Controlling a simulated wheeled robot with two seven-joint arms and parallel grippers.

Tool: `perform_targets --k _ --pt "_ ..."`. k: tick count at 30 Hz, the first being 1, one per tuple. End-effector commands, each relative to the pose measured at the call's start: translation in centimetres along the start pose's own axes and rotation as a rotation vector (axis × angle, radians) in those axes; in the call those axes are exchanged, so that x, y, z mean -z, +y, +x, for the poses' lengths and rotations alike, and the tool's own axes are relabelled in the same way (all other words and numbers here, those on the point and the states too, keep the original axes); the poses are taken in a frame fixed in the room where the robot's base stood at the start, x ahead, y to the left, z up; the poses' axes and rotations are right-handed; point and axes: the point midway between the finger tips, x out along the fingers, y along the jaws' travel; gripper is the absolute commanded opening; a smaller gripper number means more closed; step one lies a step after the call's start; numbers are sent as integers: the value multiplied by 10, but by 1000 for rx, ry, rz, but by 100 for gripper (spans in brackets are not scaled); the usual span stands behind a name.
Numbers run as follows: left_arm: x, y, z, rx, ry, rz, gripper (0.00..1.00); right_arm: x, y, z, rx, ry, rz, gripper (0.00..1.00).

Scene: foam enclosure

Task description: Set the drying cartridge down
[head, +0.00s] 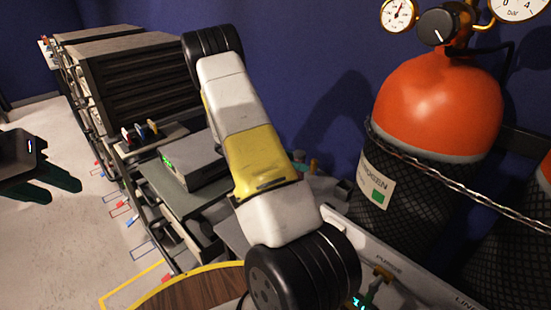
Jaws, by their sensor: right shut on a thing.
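My left gripper (52,190) is at the left edge, above the pale floor. Its two dark green fingers are apart with nothing between them. My right arm, white and yellow with black joints, crosses the middle of the picture and blocks much of the bench behind it. I do not see the right gripper's fingers. I cannot make out the drying cartridge; it may be hidden or outside the picture.
A large orange cylinder (437,100) in black netting stands at the right, with gauges above it. A grey box (195,163) sits on the bench left of my arm. A dark slatted unit (148,85) stands behind. A round wooden surface (195,289) shows at the bottom.

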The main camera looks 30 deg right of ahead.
Motion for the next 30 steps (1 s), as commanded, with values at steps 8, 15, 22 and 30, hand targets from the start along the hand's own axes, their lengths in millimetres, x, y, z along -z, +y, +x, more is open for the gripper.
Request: perform_targets --k 8,15,22,30 --pt "0 0 0 0 0 0 36 26 0 10 -1 0 1 0" --pt "0 0 0 0 0 0 36 27 0 11 -1 -1 0 0" --pt "0 0 0 0 0 0 36 28 0 12 -1 0 0 59" --pt "0 0 0 0 0 0 36 27 0 11 -1 0 0 59"
